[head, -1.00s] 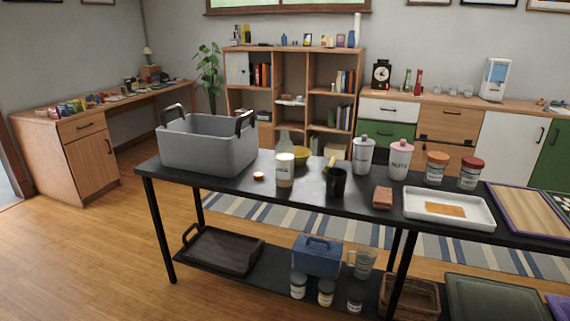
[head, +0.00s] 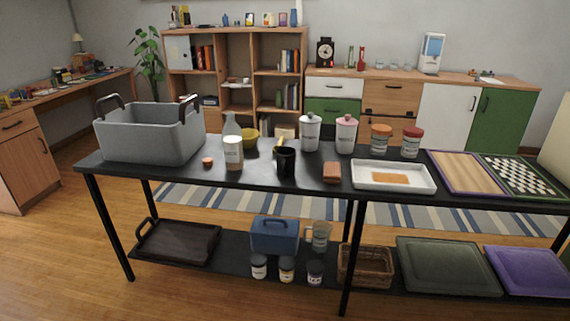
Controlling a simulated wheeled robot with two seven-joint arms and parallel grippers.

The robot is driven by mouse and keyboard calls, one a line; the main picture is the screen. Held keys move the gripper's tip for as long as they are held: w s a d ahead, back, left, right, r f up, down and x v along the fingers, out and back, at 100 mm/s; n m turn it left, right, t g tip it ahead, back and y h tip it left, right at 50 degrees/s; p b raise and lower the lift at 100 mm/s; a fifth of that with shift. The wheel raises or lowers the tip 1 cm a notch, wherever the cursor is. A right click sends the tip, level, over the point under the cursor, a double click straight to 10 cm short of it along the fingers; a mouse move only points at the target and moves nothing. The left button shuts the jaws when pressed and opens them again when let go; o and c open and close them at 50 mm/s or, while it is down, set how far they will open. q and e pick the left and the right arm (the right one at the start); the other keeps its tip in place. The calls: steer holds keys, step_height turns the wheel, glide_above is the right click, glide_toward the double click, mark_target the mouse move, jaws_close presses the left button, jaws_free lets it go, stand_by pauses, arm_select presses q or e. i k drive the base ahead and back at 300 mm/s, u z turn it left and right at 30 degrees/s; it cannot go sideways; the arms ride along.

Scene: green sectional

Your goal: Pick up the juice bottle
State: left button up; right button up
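A clear glass bottle (head: 231,124) stands upright on the left half of the black table (head: 205,178), just right of the grey bin. A pale, labelled cylinder (head: 233,153) shows directly below its neck. I cannot tell whether this is a separate jar in front or the bottle's own lower part. No label reading juice can be made out, so I cannot be sure which thing is the juice bottle. Neither of my grippers is in view.
A grey bin (head: 150,137) stands left of the bottle. Canisters (head: 310,132) and a white tray (head: 393,186) are further right. Wooden floor (head: 60,260) is clear in front.

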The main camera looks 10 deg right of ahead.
mark_target(232, 133)
steer(key=z, duration=0.4)
steer(key=i, duration=0.5)
steer(key=z, duration=0.5)
steer(key=i, duration=1.1)
steer(key=u, duration=0.4)
